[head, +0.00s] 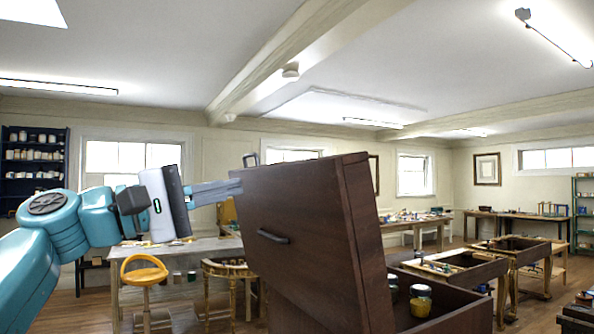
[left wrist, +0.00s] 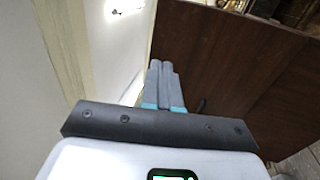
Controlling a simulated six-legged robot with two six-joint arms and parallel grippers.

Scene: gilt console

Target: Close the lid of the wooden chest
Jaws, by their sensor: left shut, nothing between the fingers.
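The dark brown wooden chest (head: 457,318) stands in front of me at the lower right of the head view. Its lid (head: 305,225) is raised and stands steeply, with a dark handle on its face. My left gripper (head: 236,186) is shut and empty, with its fingertips at the lid's upper left edge. In the left wrist view the shut fingers (left wrist: 165,75) point at the brown lid (left wrist: 225,65). I cannot tell whether they touch it. My right gripper is not in view.
Jars with yellow contents (head: 420,300) stand inside the open chest. Behind are a worktable (head: 180,255), a yellow stool (head: 144,272) and wooden benches (head: 455,265) at the right. The air above and left of the lid is clear apart from my left arm.

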